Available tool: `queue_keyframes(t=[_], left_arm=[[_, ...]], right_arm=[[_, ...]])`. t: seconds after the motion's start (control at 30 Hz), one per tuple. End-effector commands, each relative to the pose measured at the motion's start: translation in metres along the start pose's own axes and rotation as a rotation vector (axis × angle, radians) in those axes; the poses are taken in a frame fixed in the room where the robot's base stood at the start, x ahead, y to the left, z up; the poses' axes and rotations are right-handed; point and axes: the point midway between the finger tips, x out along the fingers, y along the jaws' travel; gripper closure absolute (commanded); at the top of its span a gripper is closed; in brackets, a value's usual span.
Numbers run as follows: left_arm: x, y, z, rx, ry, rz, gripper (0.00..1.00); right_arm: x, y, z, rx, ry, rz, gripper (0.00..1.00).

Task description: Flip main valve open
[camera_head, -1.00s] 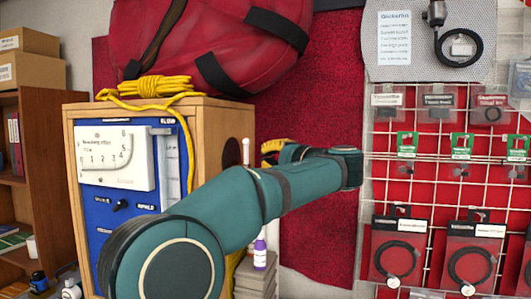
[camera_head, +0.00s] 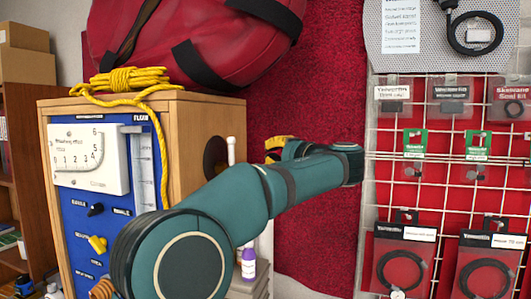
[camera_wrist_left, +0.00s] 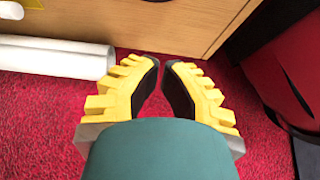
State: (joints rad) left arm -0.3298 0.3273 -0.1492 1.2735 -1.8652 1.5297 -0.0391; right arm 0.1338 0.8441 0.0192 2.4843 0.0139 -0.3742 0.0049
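The blue regulator panel (camera_head: 75,222) is on the front of the wooden cabinet at left. It carries a black knob (camera_head: 96,210) and a yellow knob (camera_head: 97,244) below it. I cannot tell which control is the main valve; the lower right of the panel is hidden behind my left arm. My left gripper (camera_head: 275,148) is up to the right of the cabinet, apart from the panel. In the left wrist view its yellow fingers (camera_wrist_left: 160,66) stand a little apart with nothing between them. My right gripper is out of view.
A coil of yellow rope (camera_head: 128,78) and a red bag (camera_head: 195,35) are on the cabinet top. A white tube (camera_wrist_left: 60,57) and a wooden side (camera_wrist_left: 170,22) show in the left wrist view. A wire rack (camera_head: 445,155) with hanging packets is at right.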

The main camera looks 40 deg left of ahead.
Motion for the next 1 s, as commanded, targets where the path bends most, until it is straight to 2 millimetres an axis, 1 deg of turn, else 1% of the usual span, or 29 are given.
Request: queue_keyframes(t=[0.03,0.3,0.4,0.43,0.5,0.7,0.8,1.0], left_arm=[[0.01,-0.001,0.001,-0.001,-0.005,0.0,1.0],[0.063,-0.001,0.001,0.001,-0.005,0.0,1.0],[0.082,-0.001,0.001,0.001,-0.005,0.0,1.0],[0.086,-0.001,0.002,-0.001,-0.003,0.0,1.0],[0.078,0.0,0.014,-0.002,0.0,0.001,1.0],[0.071,0.0,0.032,-0.001,0.001,0.0,1.0],[0.07,0.0,0.037,-0.001,-0.001,0.0,1.0],[0.069,0.0,0.038,-0.001,0.0,0.0,1.0]], right_arm=[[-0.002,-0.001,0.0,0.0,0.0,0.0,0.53],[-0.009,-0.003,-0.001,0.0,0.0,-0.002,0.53],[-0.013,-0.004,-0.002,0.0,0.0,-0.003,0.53],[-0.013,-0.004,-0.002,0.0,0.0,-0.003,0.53],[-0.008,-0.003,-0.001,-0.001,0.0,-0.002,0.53],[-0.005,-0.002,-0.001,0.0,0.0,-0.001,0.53],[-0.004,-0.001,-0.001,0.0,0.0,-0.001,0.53],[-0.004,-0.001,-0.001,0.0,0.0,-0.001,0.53]])
